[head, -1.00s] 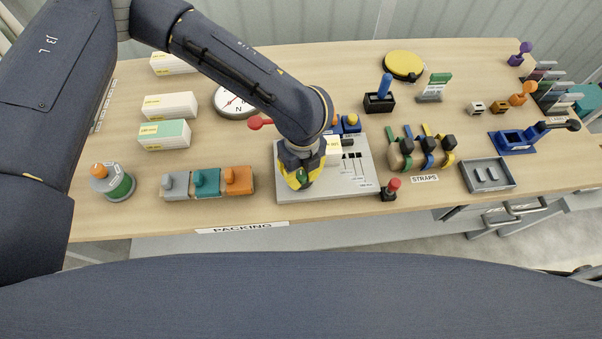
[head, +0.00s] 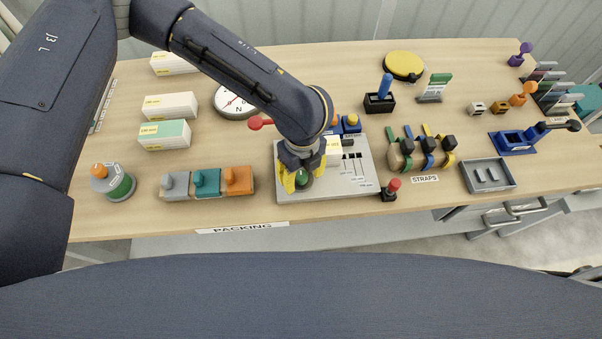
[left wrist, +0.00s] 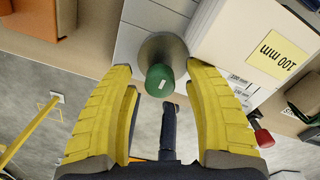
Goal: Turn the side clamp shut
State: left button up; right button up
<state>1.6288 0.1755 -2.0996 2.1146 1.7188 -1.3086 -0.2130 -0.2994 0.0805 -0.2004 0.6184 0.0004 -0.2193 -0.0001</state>
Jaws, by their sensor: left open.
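A green knob (head: 303,178) with a white mark stands on a grey round base at the left part of the grey fixture plate (head: 355,184). I cannot tell for sure that this is the side clamp. My left gripper (head: 303,184) points down over the knob with its yellow fingers open, one on each side. In the left wrist view the green knob (left wrist: 159,80) sits between the fingertips (left wrist: 159,70), with a gap on both sides. A white box marked 100 mm (left wrist: 255,50) stands on the plate close by the knob. My right gripper is in neither view.
A red-ended lever (head: 260,122) is left of my forearm. Grey, teal and orange blocks (head: 207,183) stand left of the plate. A small red-topped stick (head: 392,187) stands at its right front corner. Straps (head: 429,148) and a grey tray (head: 488,175) lie farther right.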

aim_at(302, 174)
pick_arm(q)
notch_tip(302, 174, up, 12)
dwell(0.6)
jog(key=shift+w+d, duration=0.1)
jog(key=shift+d, duration=0.05)
